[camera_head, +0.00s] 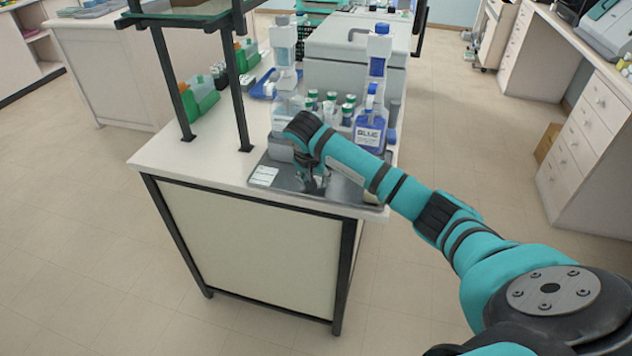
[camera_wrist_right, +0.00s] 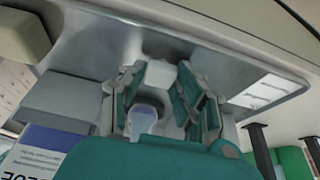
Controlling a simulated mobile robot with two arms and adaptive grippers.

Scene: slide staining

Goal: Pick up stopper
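My right gripper (camera_head: 313,184) points down over the metal tray (camera_head: 345,192) at the bench's near end. In the wrist view its two teal-padded fingers (camera_wrist_right: 160,78) are apart, with a small pale block (camera_wrist_right: 161,73) between their tips. A clear rounded piece (camera_wrist_right: 142,118) shows nearer the palm, between the fingers. I cannot tell which of these is the stopper, or whether the fingers touch either. The bottle labelled BLUE (camera_head: 369,130) stands upright to the right of the gripper; its label edge shows in the wrist view (camera_wrist_right: 35,158). My left gripper is out of view.
Several green-and-white capped small bottles (camera_head: 330,103) stand behind the gripper. A grey box-shaped machine (camera_head: 336,61) is farther back. A white labelled card (camera_head: 263,176) lies at the tray's left. A dark shelf post (camera_head: 238,95) rises at the left; green bins (camera_head: 203,97) stand behind it.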

